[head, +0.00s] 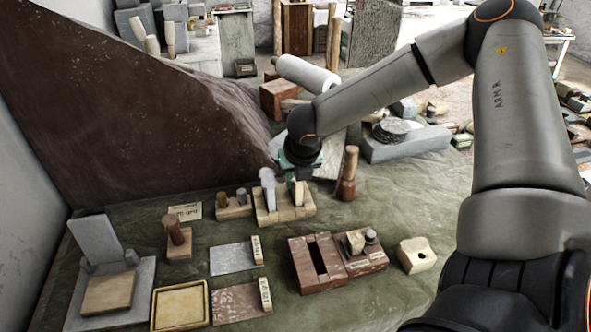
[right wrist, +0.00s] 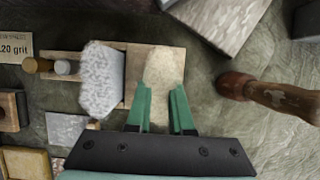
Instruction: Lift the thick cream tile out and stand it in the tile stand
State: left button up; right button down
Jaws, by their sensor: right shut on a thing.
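The thick cream tile (head: 299,194) is between the green fingers of my right gripper (head: 299,176). The gripper is shut on it, and the tile also shows between the fingers (right wrist: 159,108) in the right wrist view (right wrist: 163,70). The tile is upright at the right end of a pale wooden block (head: 285,214). I cannot tell how deep it sits there. A speckled grey-white slab (head: 268,187) stands in the same block, left of the tile. A red-brown block with an empty dark slot (head: 303,263), probably the tile stand, lies nearer in front. My left gripper is not in view.
A wooden mallet-like tool (head: 348,175) stands right of the gripper. A small block with pegs (head: 234,210) is at left. A yellow tray (head: 180,306), a grey plate (head: 234,259) and a cream block with a hole (head: 417,255) lie nearer.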

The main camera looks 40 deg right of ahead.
jog(key=shift+f, duration=0.2)
jog(key=c, duration=0.7)
grip_release()
jog(key=shift+r, duration=0.1)
jog(key=shift+r+p, duration=1.95)
jog(key=shift+p, duration=0.35)
jog(key=shift+f, duration=0.1)
